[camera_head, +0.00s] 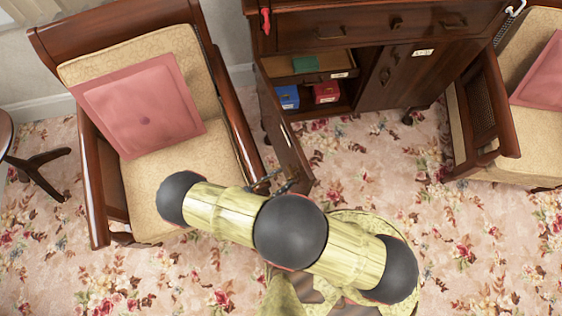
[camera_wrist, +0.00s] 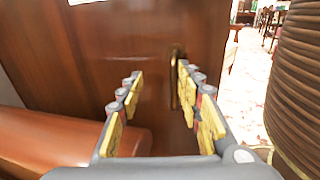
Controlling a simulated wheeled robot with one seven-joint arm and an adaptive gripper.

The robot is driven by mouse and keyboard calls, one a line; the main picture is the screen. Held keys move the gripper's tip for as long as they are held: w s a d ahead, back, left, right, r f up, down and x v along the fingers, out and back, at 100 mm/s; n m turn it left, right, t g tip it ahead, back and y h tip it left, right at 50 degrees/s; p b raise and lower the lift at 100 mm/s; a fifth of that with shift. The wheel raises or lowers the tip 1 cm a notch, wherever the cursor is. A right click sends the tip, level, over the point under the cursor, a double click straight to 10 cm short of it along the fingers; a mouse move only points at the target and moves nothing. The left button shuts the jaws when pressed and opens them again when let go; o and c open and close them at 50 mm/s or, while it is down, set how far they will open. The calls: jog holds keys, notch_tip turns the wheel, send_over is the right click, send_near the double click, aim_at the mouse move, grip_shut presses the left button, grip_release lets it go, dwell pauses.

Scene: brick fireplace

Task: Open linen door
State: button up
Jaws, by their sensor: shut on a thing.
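The cabinet's left door (camera_head: 283,130) stands swung out from the dark wooden cabinet (camera_head: 385,75), seen nearly edge-on. In the wrist view its brown panel (camera_wrist: 110,60) fills much of the picture, with a brass handle (camera_wrist: 177,75) on it. My gripper (camera_head: 275,182) is at the door's outer end, partly hidden by my arm. The handle's contact with the pads is partly hidden. The cabinet's right door (camera_head: 410,75) is closed and bears a small label I cannot read.
A blue box (camera_head: 287,97) and a red box (camera_head: 326,92) sit inside the cabinet. An armchair (camera_head: 170,195) with a pink cushion stands close left of the open door. Another armchair (camera_head: 525,140) is at right. Flowered carpet (camera_head: 360,170) lies clear before the cabinet.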

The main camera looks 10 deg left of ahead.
jog(key=shift+r, duration=0.35)
